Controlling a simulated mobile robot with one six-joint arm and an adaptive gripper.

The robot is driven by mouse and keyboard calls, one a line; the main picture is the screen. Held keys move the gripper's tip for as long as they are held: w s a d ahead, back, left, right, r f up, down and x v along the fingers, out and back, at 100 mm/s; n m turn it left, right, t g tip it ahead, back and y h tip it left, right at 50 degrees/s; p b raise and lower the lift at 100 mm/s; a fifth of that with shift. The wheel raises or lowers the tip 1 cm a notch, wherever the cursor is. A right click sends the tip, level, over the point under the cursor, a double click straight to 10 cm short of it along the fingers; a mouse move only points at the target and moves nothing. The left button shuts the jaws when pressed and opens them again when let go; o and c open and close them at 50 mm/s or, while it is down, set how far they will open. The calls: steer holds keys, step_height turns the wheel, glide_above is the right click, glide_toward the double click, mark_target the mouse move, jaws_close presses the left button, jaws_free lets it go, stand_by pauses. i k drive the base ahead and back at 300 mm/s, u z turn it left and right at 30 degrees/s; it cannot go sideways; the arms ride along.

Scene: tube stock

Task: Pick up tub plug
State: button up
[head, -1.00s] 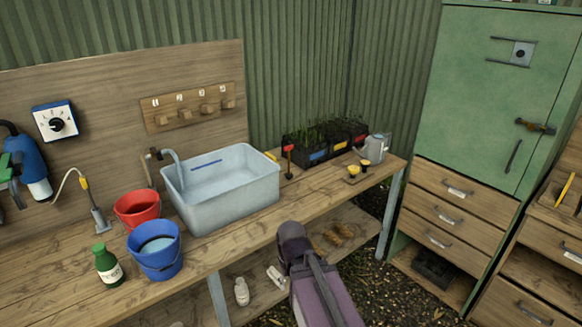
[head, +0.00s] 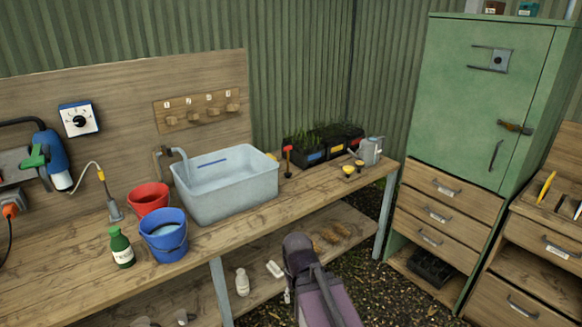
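The pale blue-grey tub (head: 232,205) stands on the wooden bench, with a grey tap (head: 178,155) over its left end. I cannot make out a tub plug for certain in the head view; the tub's floor is only partly visible. Part of my arm rises at the bottom middle, in front of the bench. My gripper is not in view.
A red bucket (head: 149,199), a blue bucket (head: 164,236) and a green bottle (head: 121,248) stand left of the tub. Black plant trays (head: 311,150) and a grey watering can (head: 370,151) are at the right. A green cabinet (head: 470,110) stands beyond the bench.

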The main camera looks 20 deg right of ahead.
mark_target(289, 173)
steer(key=z, duration=1.65)
steer(key=i, duration=1.15)
steer(key=u, duration=0.75)
